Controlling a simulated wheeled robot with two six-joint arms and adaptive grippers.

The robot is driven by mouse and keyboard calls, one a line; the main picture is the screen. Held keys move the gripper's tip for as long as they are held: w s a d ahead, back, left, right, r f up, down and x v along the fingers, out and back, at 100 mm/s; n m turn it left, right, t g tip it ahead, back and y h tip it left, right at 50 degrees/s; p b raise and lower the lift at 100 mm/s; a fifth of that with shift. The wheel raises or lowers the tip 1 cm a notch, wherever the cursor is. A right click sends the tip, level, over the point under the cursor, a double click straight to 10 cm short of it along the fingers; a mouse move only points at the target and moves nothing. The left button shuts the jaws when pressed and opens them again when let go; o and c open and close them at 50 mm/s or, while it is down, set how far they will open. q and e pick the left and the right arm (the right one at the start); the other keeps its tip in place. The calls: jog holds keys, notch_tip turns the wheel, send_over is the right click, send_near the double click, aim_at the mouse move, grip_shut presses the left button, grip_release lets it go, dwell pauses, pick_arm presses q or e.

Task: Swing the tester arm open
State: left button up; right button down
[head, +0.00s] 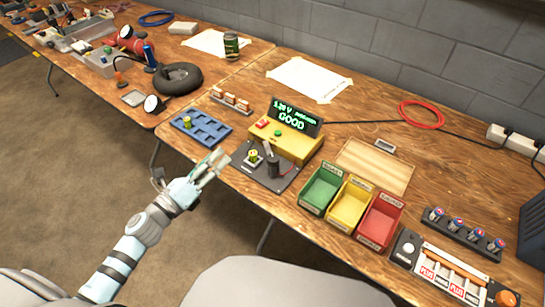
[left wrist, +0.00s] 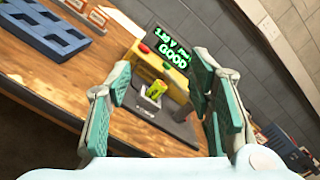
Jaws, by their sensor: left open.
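The tester (head: 285,143) is a yellow box whose display reads 1.20 V and GOOD in green. A dark base plate (head: 247,171) lies in front of it. A yellow-green battery (head: 253,157) stands on the plate. A black post (head: 273,168) stands beside it, with a slim grey arm (head: 267,148) rising next to it; whether this arm touches the battery I cannot tell. My left gripper (head: 217,160) is open and empty, left of the plate. In the left wrist view the battery (left wrist: 156,89) shows between the spread fingers (left wrist: 162,82). My right gripper is not in view.
A blue tray (head: 201,128) with a battery in one pocket lies left of the tester. Green (head: 321,187), yellow (head: 350,202) and red (head: 380,219) bins stand to its right. A wooden tray (head: 376,166) lies behind the bins.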

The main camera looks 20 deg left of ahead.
aim_at(272, 157)
pick_arm(q)
jog(key=s+d+f+m+g+h, duration=0.25)
jog(key=m+g+h, duration=0.4)
jog(key=m, duration=0.65)
jog(key=shift+m+t+h, duration=0.3)
jog(key=shift+t+h, duration=0.15)
jog(key=x, duration=0.9)
jog(key=s+d+p+x, duration=0.1)
jog(key=x, duration=0.4)
jog(key=shift+w+d+r, duration=0.1)
jog(key=shift+r, duration=0.3)
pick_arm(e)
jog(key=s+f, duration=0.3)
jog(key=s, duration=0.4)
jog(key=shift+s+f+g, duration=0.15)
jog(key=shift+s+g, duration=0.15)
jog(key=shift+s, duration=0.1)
pick_arm(q)
grip_shut()
